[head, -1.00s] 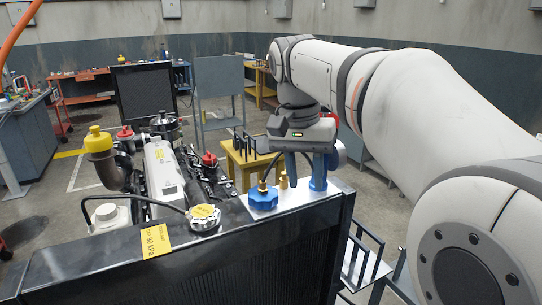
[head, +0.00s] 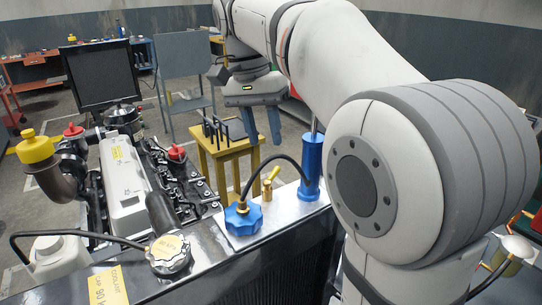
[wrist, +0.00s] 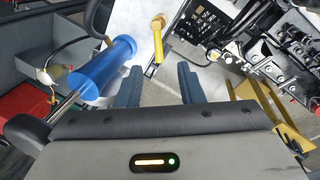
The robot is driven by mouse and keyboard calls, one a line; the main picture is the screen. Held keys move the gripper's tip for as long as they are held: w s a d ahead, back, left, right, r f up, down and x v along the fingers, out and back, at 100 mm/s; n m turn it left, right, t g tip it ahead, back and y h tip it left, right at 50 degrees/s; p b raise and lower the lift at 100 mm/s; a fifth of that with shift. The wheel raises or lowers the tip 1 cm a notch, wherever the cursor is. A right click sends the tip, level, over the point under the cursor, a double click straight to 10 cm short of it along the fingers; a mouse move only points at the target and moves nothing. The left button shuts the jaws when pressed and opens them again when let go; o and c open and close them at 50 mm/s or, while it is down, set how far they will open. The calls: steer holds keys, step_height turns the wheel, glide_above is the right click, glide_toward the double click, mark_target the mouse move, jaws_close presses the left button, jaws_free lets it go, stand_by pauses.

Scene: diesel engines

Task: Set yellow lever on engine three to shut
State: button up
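A small brass-yellow lever (head: 274,173) sits on a brass fitting (head: 268,192) on the pale top plate, between a blue star knob (head: 243,218) and an upright blue cylinder (head: 312,168). In the wrist view the yellow lever (wrist: 158,42) shows beyond the fingertips, roughly in line with the gap between them. My gripper (head: 263,142) is open and empty, its two blue-grey fingers apart. It hangs behind and above the lever in the head view. The wrist view also shows the gripper (wrist: 160,74) apart from the lever. No engine number is readable.
The blue cylinder (wrist: 103,68) stands close left of my fingers in the wrist view. An engine (head: 128,185) with a yellow cap (head: 35,148) and red caps lies left. A black cable arches near the lever. A yellow stand (head: 225,160) is behind.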

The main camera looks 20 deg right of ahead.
mark_target(273, 171)
steer(key=f, duration=0.2)
steer(key=d+f, duration=0.1)
steer(key=f, duration=0.1)
steer(key=s+f, duration=0.1)
steer(key=f, duration=0.1)
steer(key=shift+d+f, duration=0.15)
steer(key=shift+f, duration=0.25)
steer(key=shift+c, duration=0.2)
jaws_close()
